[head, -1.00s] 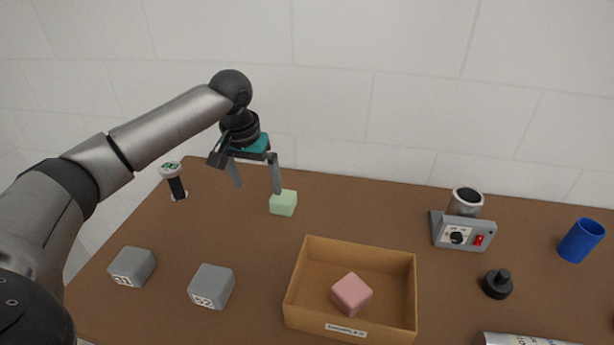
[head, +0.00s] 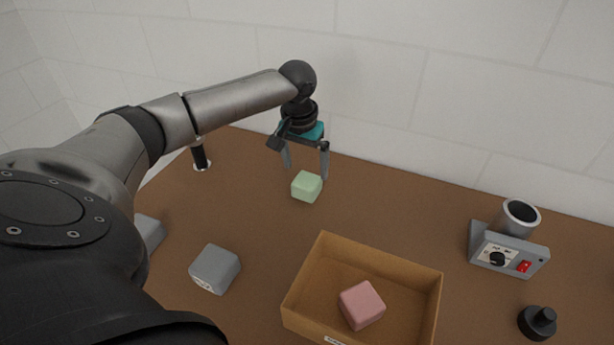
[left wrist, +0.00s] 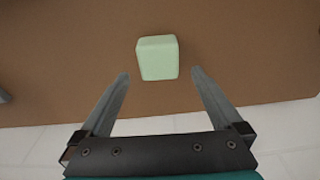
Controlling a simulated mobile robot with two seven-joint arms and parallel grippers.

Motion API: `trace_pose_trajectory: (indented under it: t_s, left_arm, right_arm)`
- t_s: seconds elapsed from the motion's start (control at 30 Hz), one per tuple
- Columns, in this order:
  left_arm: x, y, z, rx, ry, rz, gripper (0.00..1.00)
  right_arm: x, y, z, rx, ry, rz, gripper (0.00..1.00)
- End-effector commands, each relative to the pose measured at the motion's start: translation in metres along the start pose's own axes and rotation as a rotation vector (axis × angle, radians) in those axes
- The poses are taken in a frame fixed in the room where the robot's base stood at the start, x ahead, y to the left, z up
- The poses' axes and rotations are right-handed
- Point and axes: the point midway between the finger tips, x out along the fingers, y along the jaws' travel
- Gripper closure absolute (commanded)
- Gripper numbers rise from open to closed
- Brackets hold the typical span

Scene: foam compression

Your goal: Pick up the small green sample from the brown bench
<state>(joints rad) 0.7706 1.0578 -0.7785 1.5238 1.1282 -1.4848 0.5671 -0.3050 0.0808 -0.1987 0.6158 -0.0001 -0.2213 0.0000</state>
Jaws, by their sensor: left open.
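The small green sample (head: 306,187) is a pale green block on the brown bench (head: 400,205), near its back edge. It also shows in the left wrist view (left wrist: 157,58), just beyond the fingertips and between their lines. My left gripper (head: 306,176) is open and empty, pointing down at the sample. In the left wrist view its two fingers (left wrist: 160,75) are spread wider than the sample, with no visible contact. My right gripper is not in view.
A cardboard box (head: 411,273) with a pink block (head: 361,305) stands in front. Grey blocks (head: 214,268) lie left of it. A grey device with a cup (head: 508,243) and a black knob-like weight (head: 537,322) are at right. A dark-handled object (head: 200,155) stands at back left.

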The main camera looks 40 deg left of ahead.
Motion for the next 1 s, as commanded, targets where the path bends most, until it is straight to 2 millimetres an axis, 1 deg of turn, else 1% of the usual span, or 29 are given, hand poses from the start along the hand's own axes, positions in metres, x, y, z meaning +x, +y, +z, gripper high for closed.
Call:
trace_pose_trajectory:
  t_s: [0.17, 0.3, 0.43, 0.53, 0.73, 0.77, 1.0]
  left_arm:
    - [0.013, 0.001, 0.001, 0.0, -0.001, 0.0, 0.0]
    - [0.036, 0.001, 0.004, 0.0, -0.002, -0.001, 0.0]
    - [0.051, 0.002, 0.004, 0.0, -0.001, -0.001, 0.0]
    - [0.056, 0.002, 0.004, 0.0, 0.001, -0.001, 0.0]
    - [0.055, 0.001, 0.004, 0.0, 0.001, -0.001, 0.0]
    - [0.055, 0.001, 0.004, 0.0, 0.001, -0.001, 0.02]
    - [0.055, 0.001, 0.004, 0.0, 0.001, -0.001, 0.29]
  right_arm:
    - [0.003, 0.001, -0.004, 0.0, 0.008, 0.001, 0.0]
    - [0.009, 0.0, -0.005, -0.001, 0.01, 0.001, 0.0]
    - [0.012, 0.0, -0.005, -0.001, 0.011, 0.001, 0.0]
    - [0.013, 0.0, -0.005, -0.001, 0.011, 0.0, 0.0]
    - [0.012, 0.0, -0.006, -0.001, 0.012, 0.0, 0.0]
    - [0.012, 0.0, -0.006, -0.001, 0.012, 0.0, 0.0]
    - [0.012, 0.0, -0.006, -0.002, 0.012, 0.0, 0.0]
